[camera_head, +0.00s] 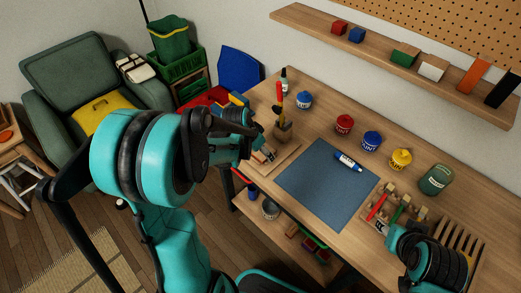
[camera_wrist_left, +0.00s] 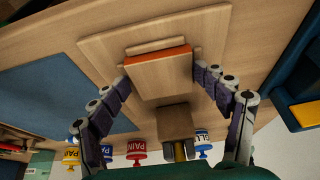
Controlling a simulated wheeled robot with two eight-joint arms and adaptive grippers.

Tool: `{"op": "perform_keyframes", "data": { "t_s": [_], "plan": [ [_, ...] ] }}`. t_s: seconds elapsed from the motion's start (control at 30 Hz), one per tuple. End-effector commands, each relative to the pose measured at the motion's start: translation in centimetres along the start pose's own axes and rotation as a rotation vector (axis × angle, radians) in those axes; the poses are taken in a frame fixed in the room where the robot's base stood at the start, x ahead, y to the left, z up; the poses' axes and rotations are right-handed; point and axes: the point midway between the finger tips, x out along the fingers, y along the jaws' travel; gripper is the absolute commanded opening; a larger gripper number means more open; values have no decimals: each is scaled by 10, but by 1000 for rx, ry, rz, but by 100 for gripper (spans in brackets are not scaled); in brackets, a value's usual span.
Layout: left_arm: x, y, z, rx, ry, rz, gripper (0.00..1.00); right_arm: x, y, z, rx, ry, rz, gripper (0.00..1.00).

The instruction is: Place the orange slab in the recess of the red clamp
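An orange slab (camera_head: 472,77) leans on the wall shelf at the upper right. In the left wrist view, an orange-red strip (camera_wrist_left: 158,54) shows along the edge of a pale wooden block (camera_wrist_left: 160,80) on a wooden board. I cannot tell whether that strip is part of the clamp. No piece is plainly a red clamp with a recess. My left gripper (camera_head: 262,156) is over the board; its open fingers (camera_wrist_left: 160,75) flank the block, and contact is unclear. My right gripper (camera_head: 392,237) is low beside the tool tray; its fingertips are hard to make out.
A blue mat (camera_head: 322,195) with a marker (camera_head: 348,161) covers the table's middle. Paint pots, including a red pot (camera_head: 344,124), line the back. A tool holder (camera_head: 282,130) stands behind the board. A slotted wooden rack (camera_head: 462,243) is at the right. Shelf blocks include a black slab (camera_head: 501,89).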

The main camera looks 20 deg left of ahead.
Motion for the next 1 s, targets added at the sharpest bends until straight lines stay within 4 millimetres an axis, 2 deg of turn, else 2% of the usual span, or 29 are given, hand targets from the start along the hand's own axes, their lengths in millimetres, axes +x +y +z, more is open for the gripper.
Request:
{"op": "perform_keyframes", "data": {
  "t_s": [0.67,0.77,1.0],
  "plan": [
    [-4,-1,-1,-2,0,-1,80,-3,0,-2,0,0,0,40],
    [-13,-1,-5,-2,0,-1,80,-10,0,-8,0,0,0,40],
    [-68,-1,-5,-4,1,-2,80,-28,0,-20,0,0,0,40]
  ]
}}
